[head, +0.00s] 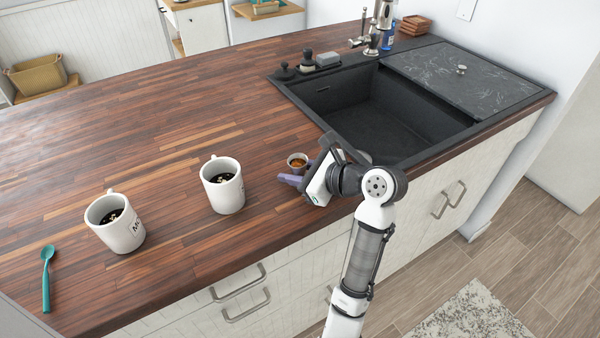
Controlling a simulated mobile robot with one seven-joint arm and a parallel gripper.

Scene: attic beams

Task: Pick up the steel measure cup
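A small round metal-looking cup (297,159) with something amber-brown inside stands upright on the wooden counter, left of the sink. It looks like the steel measure cup. My gripper (289,181) is low over the counter just in front of the cup, with its purple-grey fingertips pointing left. The fingers look close to the cup's near side, but I cannot tell whether they touch it. The gap between the fingers is not clear from this angle. The gripper's white body hides the counter behind it.
Two white mugs with dark contents stand left of my gripper, the nearer one (222,184) and the farther one (115,222). A teal spoon (47,277) lies at far left. The black sink (385,115) opens at right. The counter's middle (150,130) is clear.

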